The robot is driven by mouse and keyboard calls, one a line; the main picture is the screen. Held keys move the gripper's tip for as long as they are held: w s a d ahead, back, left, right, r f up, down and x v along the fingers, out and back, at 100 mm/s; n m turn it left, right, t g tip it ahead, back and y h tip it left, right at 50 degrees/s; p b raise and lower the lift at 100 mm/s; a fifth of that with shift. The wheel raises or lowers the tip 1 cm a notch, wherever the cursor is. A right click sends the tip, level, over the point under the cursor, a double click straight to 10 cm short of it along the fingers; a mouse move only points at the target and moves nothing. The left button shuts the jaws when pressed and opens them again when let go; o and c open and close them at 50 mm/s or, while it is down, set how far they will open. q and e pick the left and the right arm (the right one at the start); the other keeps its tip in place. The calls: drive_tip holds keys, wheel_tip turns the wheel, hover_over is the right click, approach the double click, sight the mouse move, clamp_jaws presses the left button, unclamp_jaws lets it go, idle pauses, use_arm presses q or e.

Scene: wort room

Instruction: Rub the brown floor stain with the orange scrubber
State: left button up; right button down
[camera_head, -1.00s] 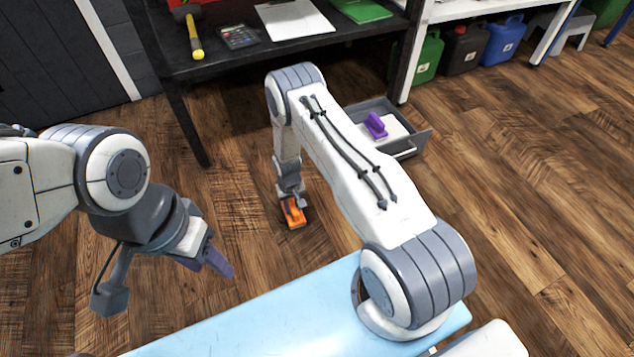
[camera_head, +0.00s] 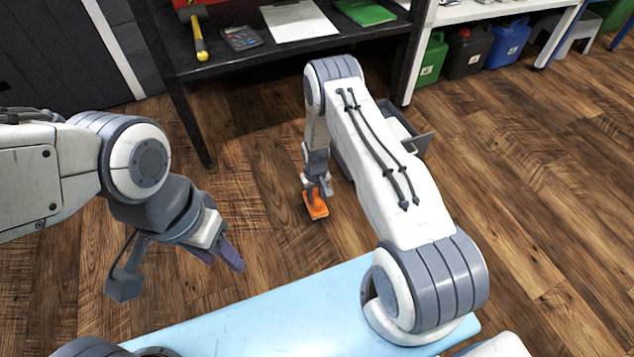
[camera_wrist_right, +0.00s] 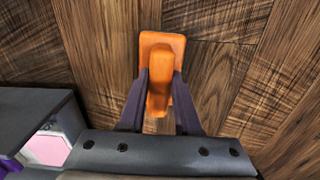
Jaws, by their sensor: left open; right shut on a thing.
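The orange scrubber (camera_head: 316,206) is at floor level in the head view, below my right arm. My right gripper (camera_head: 317,186) is shut on its handle from above. In the right wrist view the orange scrubber (camera_wrist_right: 161,48) sits between the two dark fingers of my right gripper (camera_wrist_right: 161,100), with wood floor around it. It looks down on or very close to the floor. My left gripper (camera_head: 230,258) is open and empty at the left, above the floor. I cannot make out a brown stain in either view; the scrubber or my arm may cover it.
A black workbench (camera_head: 250,55) with a hammer (camera_head: 196,35) is at the back. The floor to the right is clear.

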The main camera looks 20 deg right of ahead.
sight(316, 196)
drive_tip(key=shift+r+p, duration=2.3)
drive_tip(key=shift+r, duration=0.7)
